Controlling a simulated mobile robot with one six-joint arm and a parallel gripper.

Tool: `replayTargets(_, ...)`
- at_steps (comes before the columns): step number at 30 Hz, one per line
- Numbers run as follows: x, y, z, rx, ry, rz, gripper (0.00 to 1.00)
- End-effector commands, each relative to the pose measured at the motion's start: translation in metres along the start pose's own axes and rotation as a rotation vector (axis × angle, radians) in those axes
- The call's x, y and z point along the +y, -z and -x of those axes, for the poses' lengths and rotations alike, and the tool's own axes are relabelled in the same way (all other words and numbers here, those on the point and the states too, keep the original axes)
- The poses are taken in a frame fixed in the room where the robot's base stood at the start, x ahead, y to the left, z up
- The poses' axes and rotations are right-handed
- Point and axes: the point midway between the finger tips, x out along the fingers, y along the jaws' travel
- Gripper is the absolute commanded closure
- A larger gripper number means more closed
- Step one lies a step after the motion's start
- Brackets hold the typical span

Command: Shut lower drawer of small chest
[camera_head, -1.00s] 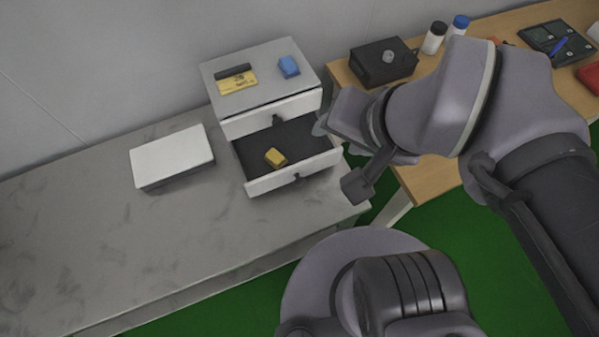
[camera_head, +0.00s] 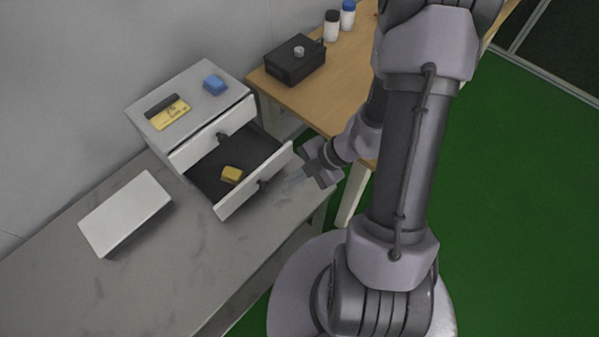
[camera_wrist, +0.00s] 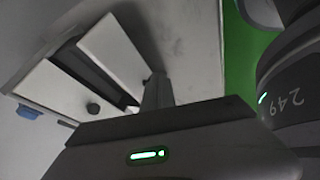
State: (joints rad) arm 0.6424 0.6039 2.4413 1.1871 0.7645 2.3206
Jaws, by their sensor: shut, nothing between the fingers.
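The small chest (camera_head: 152,133) stands on the grey table against the wall. Its lower drawer (camera_head: 247,191) is pulled well out, showing a dark interior with a yellow block (camera_head: 231,174) inside. The drawer front is white with a dark handle. The upper drawer (camera_head: 228,122) is shut, with a dark knob. My gripper (camera_head: 292,180) is shut and empty, just in front of the lower drawer's front, close to its handle side; I cannot tell if it touches. In the wrist view the gripper's fingers (camera_wrist: 157,91) point toward the chest.
A blue block (camera_head: 214,84) and a yellow item (camera_head: 171,115) lie on the chest top. A white box (camera_head: 124,212) lies left of the chest on the grey table (camera_head: 165,285). A wooden table (camera_head: 335,97) with a black box (camera_head: 295,65) and bottles stands behind right.

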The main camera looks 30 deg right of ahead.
Motion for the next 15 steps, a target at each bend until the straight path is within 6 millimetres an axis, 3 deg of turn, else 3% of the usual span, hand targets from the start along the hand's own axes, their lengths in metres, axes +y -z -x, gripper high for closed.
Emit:
replayTargets(1,-0.004,-0.003,-0.017,0.002,0.002,0.003,1.0)
replayTargets(5,-0.003,-0.003,-0.044,0.001,0.002,0.004,1.0)
replayTargets(9,0.021,-0.001,-0.05,-0.001,0.0,0.008,1.0)
replayTargets(15,0.035,0.0,-0.055,-0.001,0.0,0.005,1.0)
